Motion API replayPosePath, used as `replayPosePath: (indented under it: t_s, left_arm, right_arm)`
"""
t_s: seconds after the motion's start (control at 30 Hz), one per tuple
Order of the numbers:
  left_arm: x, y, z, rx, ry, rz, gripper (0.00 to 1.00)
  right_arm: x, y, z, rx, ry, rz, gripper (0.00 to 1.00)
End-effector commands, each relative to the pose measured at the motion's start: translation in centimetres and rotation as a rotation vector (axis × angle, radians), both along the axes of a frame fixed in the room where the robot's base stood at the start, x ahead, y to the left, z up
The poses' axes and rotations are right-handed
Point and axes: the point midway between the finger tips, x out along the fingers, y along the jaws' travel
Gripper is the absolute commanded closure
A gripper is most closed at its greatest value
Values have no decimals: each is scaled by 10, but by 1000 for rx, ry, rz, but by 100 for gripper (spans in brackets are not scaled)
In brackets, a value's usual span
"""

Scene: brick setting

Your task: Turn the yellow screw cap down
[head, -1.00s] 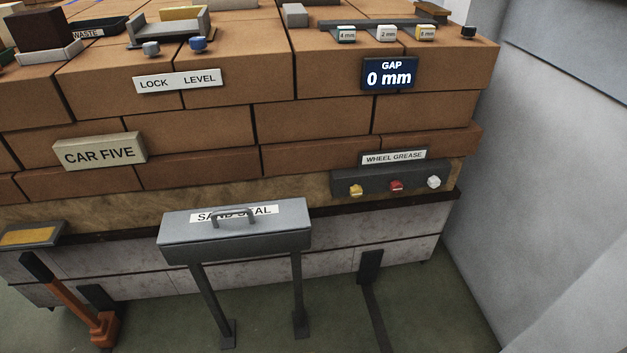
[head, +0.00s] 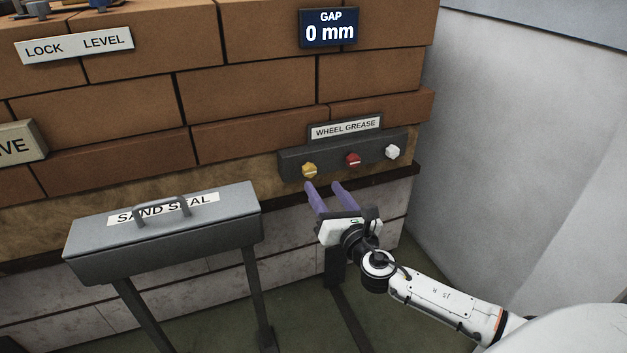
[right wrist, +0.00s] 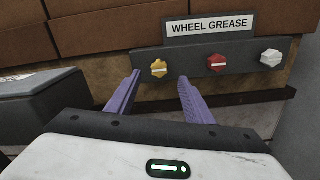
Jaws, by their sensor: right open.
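The yellow screw cap (head: 309,170) is the leftmost of three caps on the dark wheel grease block (head: 333,159). It also shows in the right wrist view (right wrist: 159,68), with a pale bar across its face. My right gripper (head: 322,186) is open and empty, with two purple fingers pointing toward the block. In the head view its fingertips are just below and to the right of the yellow cap. In the right wrist view the cap lies beyond and between the fingertips (right wrist: 159,75), and I see no contact. My left gripper is not in view.
A red cap (head: 353,159) and a white cap (head: 392,152) sit to the right on the same block. A grey sand seal box (head: 165,240) on legs stands to the left. A grey wall (head: 520,140) rises at the right. A display (head: 328,29) reads GAP 0 mm.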

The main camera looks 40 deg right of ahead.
Motion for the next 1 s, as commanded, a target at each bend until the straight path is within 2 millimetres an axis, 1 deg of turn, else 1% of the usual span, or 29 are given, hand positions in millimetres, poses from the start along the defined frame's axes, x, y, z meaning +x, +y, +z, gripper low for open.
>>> replayPosePath:
  t_s: [0.03, 0.2, 0.3, 0.4, 0.57, 0.7, 0.8, 0.87, 1.0]
  left_arm:
    - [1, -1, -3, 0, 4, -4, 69]
    - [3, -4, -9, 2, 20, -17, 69]
    - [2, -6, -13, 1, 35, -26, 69]
    - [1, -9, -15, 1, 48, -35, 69]
    - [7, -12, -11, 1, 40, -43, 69]
    - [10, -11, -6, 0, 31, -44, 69]
    - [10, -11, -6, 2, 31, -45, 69]
    - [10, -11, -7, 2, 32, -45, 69]
    - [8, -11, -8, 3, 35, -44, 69]
  right_arm:
    - [11, -3, 0, 1, -3, -1, 52]
    - [42, -10, -1, 4, -2, -1, 52]
    - [56, -13, -1, 5, -1, 0, 52]
    - [66, -16, -2, 5, 1, 0, 52]
    - [74, -17, -2, 7, 1, 1, 52]
    - [75, -17, -1, 8, 2, 1, 52]
    - [74, -17, -1, 8, 2, 1, 52]
    - [74, -17, -1, 8, 2, 1, 61]
    - [74, -17, -1, 8, 2, 1, 85]
